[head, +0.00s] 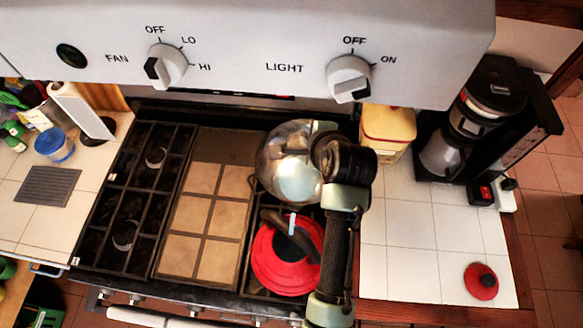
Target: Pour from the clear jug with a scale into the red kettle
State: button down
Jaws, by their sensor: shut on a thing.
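The red kettle (267,262) stands on the front right burner, with its dark handle arched over a dark, open top. A small pale blue strip shows against the handle; I cannot tell what it is. My gripper (322,138) is above the back right of the stove, largely hidden behind my own dark wrist. A shiny, rounded, glassy vessel (287,165) is right beside it, behind the kettle in the picture. I take this to be the clear jug, held by my gripper. Its scale, its contents and the exact grip cannot be made out.
The range hood (250,45) hangs low across the top. A red lid (481,281) lies on the right tiled counter. A coffee maker (470,120) and a yellowish canister (388,130) stand at the back right. The tiled griddle (208,210) and left burners are clear.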

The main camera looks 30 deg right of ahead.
jog(key=shift+s+a+r+t+h+b, duration=0.25)
jog(key=shift+r+t+b, duration=0.2)
jog(key=shift+r+b, duration=0.35)
jog(key=shift+s+a+r+t+h+b, duration=0.15)
jog(key=shift+r+t+b, duration=0.3)
jog(key=shift+b, duration=0.55)
jog(key=shift+s+a+r+t+h+b, duration=0.15)
jog(key=shift+s+r+t+h+b, duration=0.2)
jog(key=shift+r+b, duration=0.45)
dwell(1.6)
